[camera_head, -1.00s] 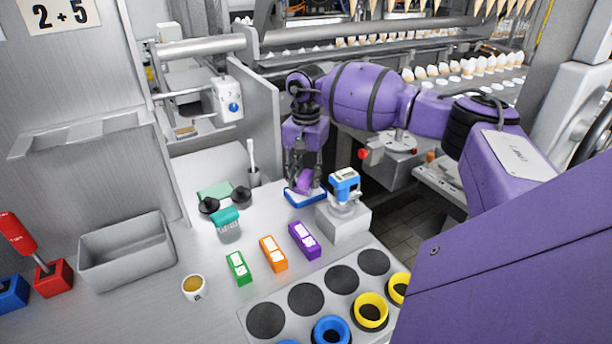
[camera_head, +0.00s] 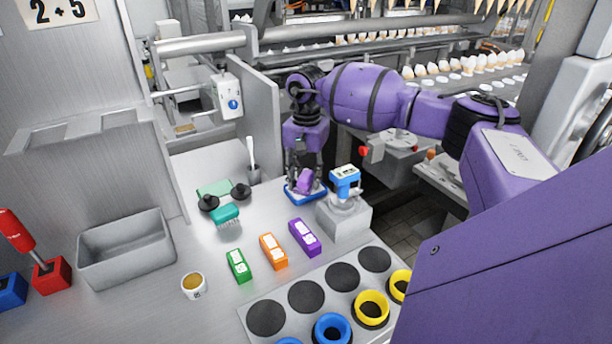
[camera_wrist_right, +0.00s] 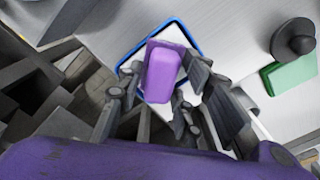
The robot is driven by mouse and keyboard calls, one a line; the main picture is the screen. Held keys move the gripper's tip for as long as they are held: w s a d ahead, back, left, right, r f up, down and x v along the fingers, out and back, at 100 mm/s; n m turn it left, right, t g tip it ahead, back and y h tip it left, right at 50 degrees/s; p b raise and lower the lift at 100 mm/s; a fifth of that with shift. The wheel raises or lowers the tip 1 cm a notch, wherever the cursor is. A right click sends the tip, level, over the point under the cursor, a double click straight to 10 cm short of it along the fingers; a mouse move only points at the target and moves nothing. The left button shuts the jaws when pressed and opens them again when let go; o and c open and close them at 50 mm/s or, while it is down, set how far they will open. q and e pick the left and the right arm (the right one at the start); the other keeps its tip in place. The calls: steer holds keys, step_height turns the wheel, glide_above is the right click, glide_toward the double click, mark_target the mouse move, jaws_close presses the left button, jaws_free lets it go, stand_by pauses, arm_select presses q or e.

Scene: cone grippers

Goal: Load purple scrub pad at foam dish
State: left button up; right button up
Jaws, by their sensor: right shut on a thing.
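The purple scrub pad (camera_head: 304,183) is between the fingers of my right gripper (camera_head: 304,180), which is shut on it. In the right wrist view the pad (camera_wrist_right: 163,72) shows between the two fingers (camera_wrist_right: 160,95). A blue-rimmed dish with a pale inside (camera_head: 318,194) lies under the pad on the bench; I take it for the foam dish. Its blue rim also shows in the right wrist view (camera_wrist_right: 186,31). The pad is over the dish; I cannot tell whether it touches the dish. The left gripper is not in view.
A blue-topped device on a grey block (camera_head: 344,218) stands just right of the dish. Green (camera_head: 238,266), orange (camera_head: 273,251) and purple (camera_head: 304,237) blocks lie in front. A grey bin (camera_head: 126,250) stands farther left.

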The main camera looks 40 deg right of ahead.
mark_target(306, 174)
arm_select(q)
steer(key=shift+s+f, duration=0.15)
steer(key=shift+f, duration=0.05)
arm_select(e)
steer(key=shift+f, duration=0.1)
stand_by(0.6)
